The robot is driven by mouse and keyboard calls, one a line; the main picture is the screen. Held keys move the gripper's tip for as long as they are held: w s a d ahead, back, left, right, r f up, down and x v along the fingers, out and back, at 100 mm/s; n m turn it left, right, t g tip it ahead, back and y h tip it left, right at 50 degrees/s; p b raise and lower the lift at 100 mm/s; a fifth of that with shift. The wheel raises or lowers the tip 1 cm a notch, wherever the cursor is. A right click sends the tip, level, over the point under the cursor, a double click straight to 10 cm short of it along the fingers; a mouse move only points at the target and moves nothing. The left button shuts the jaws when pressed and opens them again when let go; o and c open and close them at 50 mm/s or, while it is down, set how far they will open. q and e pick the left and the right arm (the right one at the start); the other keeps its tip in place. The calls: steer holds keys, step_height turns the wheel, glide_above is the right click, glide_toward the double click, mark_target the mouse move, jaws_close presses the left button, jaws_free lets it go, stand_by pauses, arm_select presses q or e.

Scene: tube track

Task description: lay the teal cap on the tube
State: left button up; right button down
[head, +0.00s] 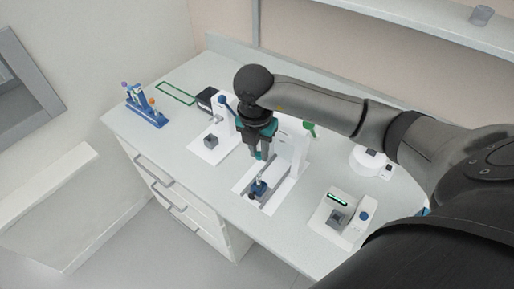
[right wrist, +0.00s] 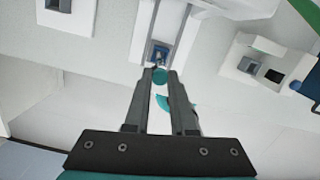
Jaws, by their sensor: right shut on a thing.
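My right gripper (head: 262,153) is above the middle white station, pointing down. In the right wrist view its fingertips (right wrist: 160,77) are shut on the teal cap (right wrist: 160,75), a small round disc. The tube (right wrist: 162,55) stands in a blue holder just beyond the cap in that view. In the head view the blue holder with the tube (head: 259,186) is below the fingertips, with a gap between. The cap is mostly hidden by the fingers in the head view. My left gripper is not in view.
A blue rack (head: 147,112) with colour-capped tubes stands at the far left. A white station with a dark block (head: 210,141) is left of the middle one. The front counter edge is clear.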

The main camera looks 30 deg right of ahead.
mark_target(259, 159)
steer(key=shift+s+f+b, duration=0.1)
steer(key=shift+f+b, duration=0.35)
steer(key=shift+f, duration=0.25)
step_height(259, 159, down, 3)
steer(key=shift+f+b, duration=0.1)
steer(key=shift+b, duration=1.15)
steer(key=shift+f+b, duration=0.3)
steer(key=shift+f, duration=0.05)
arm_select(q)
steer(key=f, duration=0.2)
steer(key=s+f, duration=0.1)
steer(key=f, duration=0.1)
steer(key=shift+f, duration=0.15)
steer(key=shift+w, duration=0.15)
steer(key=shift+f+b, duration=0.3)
arm_select(e)
steer(key=shift+f, duration=0.35)
steer(key=c, duration=0.7)
jaws_free()
